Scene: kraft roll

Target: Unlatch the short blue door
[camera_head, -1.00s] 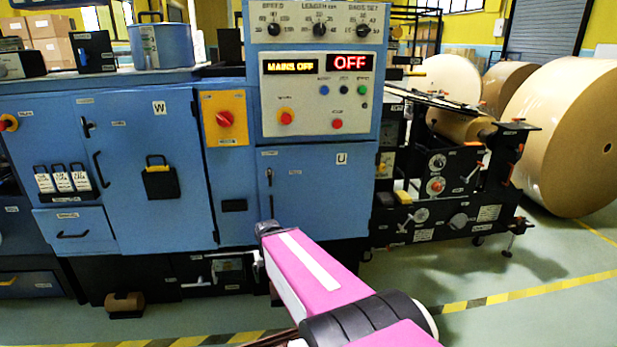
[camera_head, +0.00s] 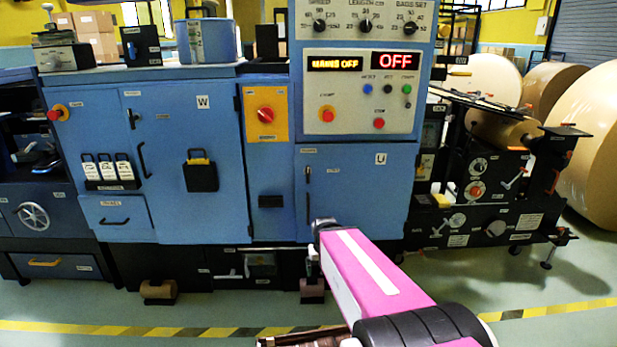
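The short blue door (camera_head: 356,199), marked U, is in the head view below the control panel, right of centre. It looks closed and flush with the cabinet. A dark upright latch handle (camera_head: 308,188) sits near its left edge. My pink arm (camera_head: 370,275) reaches up from the bottom right, and its dark far end (camera_head: 324,226) overlaps the door's lower left corner in the picture, below the handle. I cannot make out my gripper or its fingers. Whether the arm touches the door cannot be told.
A taller blue door (camera_head: 205,130) marked W, with a black handle, stands to the left. Between the doors is a red rotary switch on a yellow plate (camera_head: 265,113). The control panel (camera_head: 360,92) reads MAINS OFF and OFF. Large kraft rolls (camera_head: 592,145) stand right. Open floor lies in front.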

